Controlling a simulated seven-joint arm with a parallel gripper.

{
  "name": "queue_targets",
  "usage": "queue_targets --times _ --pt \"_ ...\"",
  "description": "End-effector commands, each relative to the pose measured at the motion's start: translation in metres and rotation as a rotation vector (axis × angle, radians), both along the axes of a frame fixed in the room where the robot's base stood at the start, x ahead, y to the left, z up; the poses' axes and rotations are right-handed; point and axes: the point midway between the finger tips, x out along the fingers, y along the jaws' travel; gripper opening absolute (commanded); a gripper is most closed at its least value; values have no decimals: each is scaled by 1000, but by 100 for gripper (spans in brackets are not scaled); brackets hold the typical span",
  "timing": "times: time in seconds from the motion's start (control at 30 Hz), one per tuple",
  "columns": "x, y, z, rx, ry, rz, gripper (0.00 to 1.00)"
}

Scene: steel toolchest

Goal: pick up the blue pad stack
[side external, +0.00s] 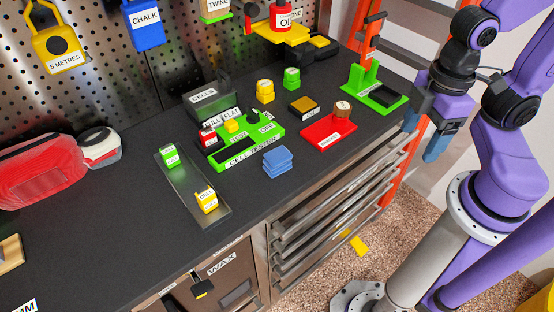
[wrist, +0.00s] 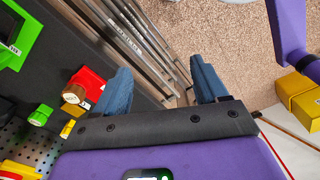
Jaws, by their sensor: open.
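The blue pad stack (side external: 278,160) is a small pile of blue pads on the dark worktop, near its front edge, in the side external view. It lies in front of the green cell tester and to the left of the red block. My gripper (side external: 424,136) is well to the right of the stack, out beyond the worktop's front edge. In the wrist view my gripper (wrist: 160,64) has its two blue fingers wide apart with nothing between them. I cannot make out the pad stack in the wrist view.
A steel tray (side external: 190,187) holds two labelled cells. Drawer fronts (side external: 335,205) lie below the edge.

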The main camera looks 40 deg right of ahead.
Motion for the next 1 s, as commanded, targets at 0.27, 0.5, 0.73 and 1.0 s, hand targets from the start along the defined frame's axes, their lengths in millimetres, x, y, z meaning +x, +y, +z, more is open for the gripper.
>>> queue_targets --times 0.27,0.5,0.73,1.0 --pt "16 16 7 9 2 28 72" --pt "71 66 30 42 2 143 72" --pt "128 113 50 78 -8 265 72" --pt "179 148 66 109 -27 378 72"
